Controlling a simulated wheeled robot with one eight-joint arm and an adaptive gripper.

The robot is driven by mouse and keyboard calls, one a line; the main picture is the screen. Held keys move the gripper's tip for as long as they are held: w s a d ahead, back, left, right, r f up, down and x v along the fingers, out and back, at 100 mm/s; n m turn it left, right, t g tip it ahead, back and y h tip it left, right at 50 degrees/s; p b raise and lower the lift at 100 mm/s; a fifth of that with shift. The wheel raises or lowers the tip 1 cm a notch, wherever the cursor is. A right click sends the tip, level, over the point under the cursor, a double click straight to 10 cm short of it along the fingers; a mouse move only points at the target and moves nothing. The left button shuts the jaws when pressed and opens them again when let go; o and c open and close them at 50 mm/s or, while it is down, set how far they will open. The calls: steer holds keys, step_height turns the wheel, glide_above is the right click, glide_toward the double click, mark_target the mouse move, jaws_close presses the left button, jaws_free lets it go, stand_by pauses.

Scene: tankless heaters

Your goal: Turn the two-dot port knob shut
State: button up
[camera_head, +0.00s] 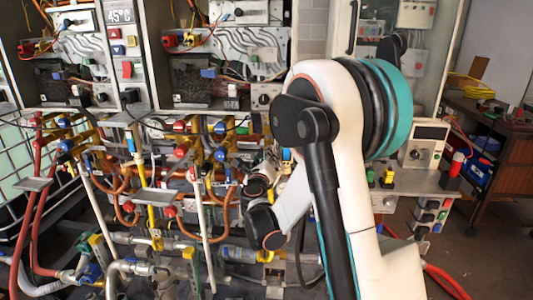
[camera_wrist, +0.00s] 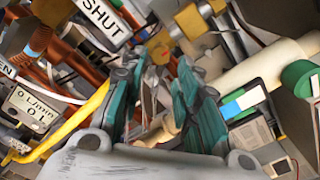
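In the wrist view my gripper (camera_wrist: 160,70) shows two teal fingers standing apart, with a gap between the tips. A thin grey metal piece shows in the gap; I cannot tell whether the fingers touch it. A white "SHUT" label (camera_wrist: 103,18) lies up and left of the fingers. Part of another label ending in "EN" (camera_wrist: 7,70) shows at the left edge. Brass fittings (camera_wrist: 190,20) sit just above the fingertips. I cannot pick out two dots or tell which knob is the two-dot port knob. In the head view my arm hides the gripper's tips.
In the wrist view a yellow pipe (camera_wrist: 75,125) runs at left, and a cream pipe (camera_wrist: 265,65) passes behind the right finger. In the head view, heater cabinets (camera_head: 215,50) stand above crowded pipes and valves (camera_head: 180,150). A brown desk (camera_head: 500,150) stands at right.

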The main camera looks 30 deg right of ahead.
steer(key=shift+v, duration=2.35)
steer(key=s+a+r+n+t+y, duration=0.1)
steer(key=a+r+n+t+y, duration=0.3)
steer(key=a+r+n, duration=0.55)
steer(key=s+a+r+n+g+y, duration=0.2)
steer(key=s+a+n+y, duration=0.55)
steer(key=n, duration=0.35)
steer(key=s+f+n+g, duration=0.5)
steer(key=s+f+n, duration=0.1)
steer(key=s, duration=0.6)
steer(key=s+f+n+g+h, duration=0.1)
steer(key=s+f+n+g, duration=0.4)
steer(key=s, duration=0.8)
step_height(320, 180, down, 2)
steer(key=n, duration=0.3)
steer(key=shift+s+f+n, duration=0.25)
steer(key=shift+s+n, duration=0.05)
steer(key=shift+n, duration=0.05)
steer(key=shift+d+h, duration=0.1)
steer(key=shift+h, duration=0.15)
